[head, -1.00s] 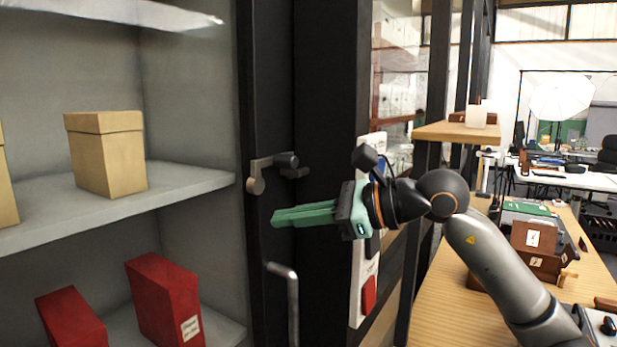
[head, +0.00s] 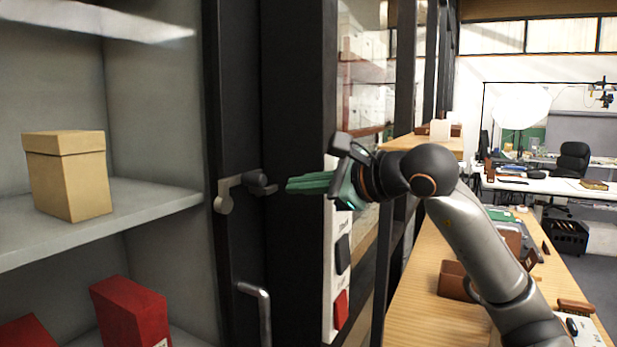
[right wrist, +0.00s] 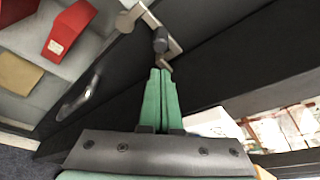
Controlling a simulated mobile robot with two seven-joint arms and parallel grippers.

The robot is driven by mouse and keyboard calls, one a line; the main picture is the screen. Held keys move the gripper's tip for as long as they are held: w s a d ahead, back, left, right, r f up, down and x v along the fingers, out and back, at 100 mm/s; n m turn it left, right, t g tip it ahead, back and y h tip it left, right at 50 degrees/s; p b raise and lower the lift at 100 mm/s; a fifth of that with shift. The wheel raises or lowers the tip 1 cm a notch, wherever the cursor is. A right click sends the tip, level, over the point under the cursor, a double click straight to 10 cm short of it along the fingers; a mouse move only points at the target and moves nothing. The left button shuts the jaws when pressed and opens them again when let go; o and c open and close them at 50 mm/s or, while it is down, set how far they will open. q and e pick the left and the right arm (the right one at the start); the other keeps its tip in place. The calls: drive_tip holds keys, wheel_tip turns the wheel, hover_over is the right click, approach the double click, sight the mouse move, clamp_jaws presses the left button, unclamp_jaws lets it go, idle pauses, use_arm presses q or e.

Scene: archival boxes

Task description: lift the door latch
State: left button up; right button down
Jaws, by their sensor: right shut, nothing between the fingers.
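The door latch (head: 242,187) is a grey metal lever with a dark round knob, mounted on the dark door frame (head: 236,80) beside the shelves. It also shows in the right wrist view (right wrist: 150,28), just beyond my fingertips. My right gripper (head: 289,185) has green fingers that are shut and empty. The fingertips point left at the knob end of the latch, close to it; I cannot tell whether they touch. A curved metal handle (head: 262,310) is below the latch. My left gripper is not in view.
Shelves (head: 150,210) at left hold a tan box (head: 68,175) and red boxes (head: 130,312). A white panel (head: 329,270) with a red part is right of the dark frame. A wooden table (head: 400,290) lies at the right under my right arm.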

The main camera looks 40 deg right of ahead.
sight(265, 189)
drive_tip(key=shift+p+x, duration=0.8)
drive_tip(key=shift+x, duration=2.2)
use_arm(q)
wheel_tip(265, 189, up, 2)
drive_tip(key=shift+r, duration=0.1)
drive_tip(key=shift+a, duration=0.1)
use_arm(e)
drive_tip(key=shift+d, duration=0.1)
drive_tip(key=shift+r, duration=0.2)
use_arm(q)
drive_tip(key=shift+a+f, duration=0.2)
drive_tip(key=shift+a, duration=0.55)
use_arm(e)
drive_tip(key=shift+n, duration=0.3)
